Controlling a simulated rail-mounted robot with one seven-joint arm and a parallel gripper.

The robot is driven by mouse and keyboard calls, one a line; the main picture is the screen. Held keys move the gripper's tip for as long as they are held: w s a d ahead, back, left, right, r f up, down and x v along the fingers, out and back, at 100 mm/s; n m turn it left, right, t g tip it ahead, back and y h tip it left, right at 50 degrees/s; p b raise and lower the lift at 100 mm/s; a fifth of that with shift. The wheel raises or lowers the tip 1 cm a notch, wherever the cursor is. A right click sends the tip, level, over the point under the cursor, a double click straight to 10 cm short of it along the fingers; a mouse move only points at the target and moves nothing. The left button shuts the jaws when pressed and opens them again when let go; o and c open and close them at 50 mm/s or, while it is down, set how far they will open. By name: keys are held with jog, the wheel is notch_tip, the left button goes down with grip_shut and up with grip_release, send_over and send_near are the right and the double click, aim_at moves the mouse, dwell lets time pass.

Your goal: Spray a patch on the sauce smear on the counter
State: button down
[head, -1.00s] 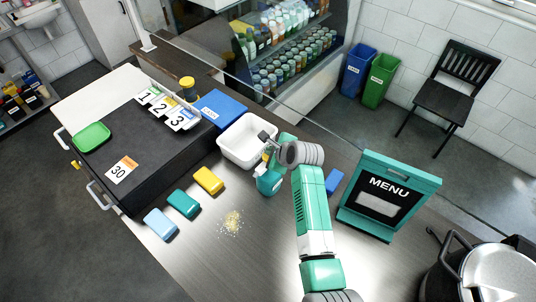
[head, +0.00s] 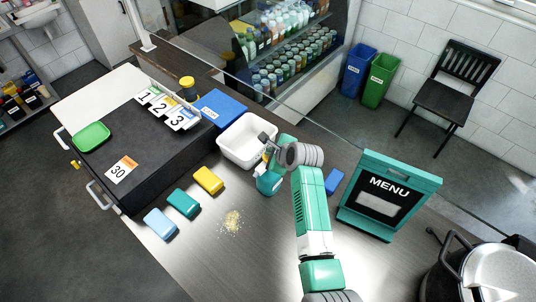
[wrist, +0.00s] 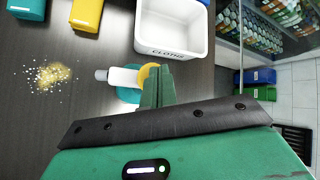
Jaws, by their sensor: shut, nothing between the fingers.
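The smear (head: 231,222) is a pale yellow, speckled patch on the bare counter. It also shows at the left of the wrist view (wrist: 46,78). A teal bottle with a pale label (head: 268,184) stands on the counter right of the smear. From above, in the wrist view, a white nozzle (wrist: 122,77) points left toward the smear, with yellow and teal parts beside it. My gripper (wrist: 156,82) is shut with nothing between its fingers, directly over the bottle's top. The fingers hide part of the bottle, and I cannot tell whether they touch it.
Yellow (head: 208,180), teal (head: 183,203) and light blue (head: 160,223) blocks lie left of the smear. A white bin labelled CLOTHS (wrist: 172,47) stands behind the bottle. A menu stand (head: 388,194) and a pot (head: 490,272) are at right. The counter in front of the smear is clear.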

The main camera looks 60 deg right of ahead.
jog(key=shift+f, duration=0.1)
jog(key=shift+r+p, duration=0.45)
jog(key=shift+p, duration=0.15)
notch_tip(320, 180, up, 6)
jog(key=p, duration=0.6)
dwell(0.7)
